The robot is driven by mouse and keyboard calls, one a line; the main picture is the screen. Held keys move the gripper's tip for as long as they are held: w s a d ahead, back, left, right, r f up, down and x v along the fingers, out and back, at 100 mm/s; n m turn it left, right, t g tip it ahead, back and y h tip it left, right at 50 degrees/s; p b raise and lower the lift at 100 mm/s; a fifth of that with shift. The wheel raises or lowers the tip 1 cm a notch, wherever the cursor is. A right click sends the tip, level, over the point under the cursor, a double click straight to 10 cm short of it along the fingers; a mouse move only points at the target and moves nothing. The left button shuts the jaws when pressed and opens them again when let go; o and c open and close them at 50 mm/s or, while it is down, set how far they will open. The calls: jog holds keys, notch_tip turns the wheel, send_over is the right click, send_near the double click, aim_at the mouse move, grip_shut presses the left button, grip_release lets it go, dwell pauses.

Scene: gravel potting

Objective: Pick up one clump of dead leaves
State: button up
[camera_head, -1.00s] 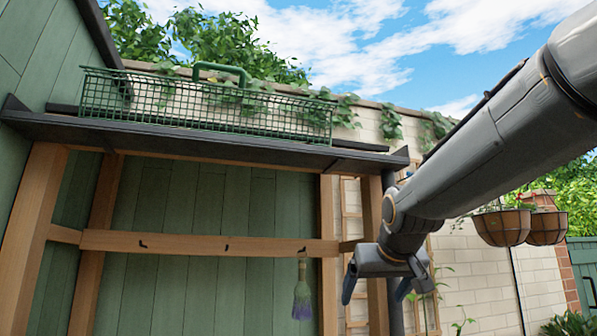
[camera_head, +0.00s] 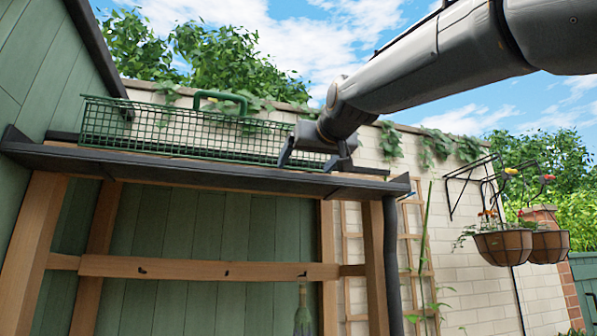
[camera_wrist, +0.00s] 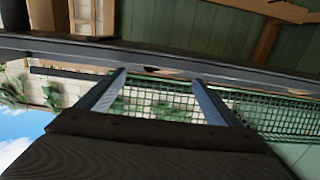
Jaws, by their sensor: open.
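My gripper (camera_head: 309,162) is open and empty at the right end of the dark gutter-like ledge (camera_head: 200,170), just above its front edge, in the head view. In the wrist view its two fingers (camera_wrist: 160,76) are spread apart, reaching toward the ledge (camera_wrist: 60,50). A small brown patch (camera_wrist: 165,72) shows at the ledge between the fingertips; it may be a clump of dead leaves, but it is too small to tell. No clump shows clearly in the head view, where the ledge's front wall hides its inside.
A green wire basket (camera_head: 150,125) with a handle stands along the ledge, just left of my gripper. A wooden rail (camera_head: 180,268) with hooks is below. Hanging planters (camera_head: 502,246) and a trellis (camera_head: 413,250) are to the right. Open sky is above.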

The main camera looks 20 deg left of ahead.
aim_at(303, 170)
jog(key=shift+p+x, duration=2.05)
jog(key=shift+x, duration=0.85)
jog(key=shift+f, duration=0.15)
jog(key=c, duration=1.2)
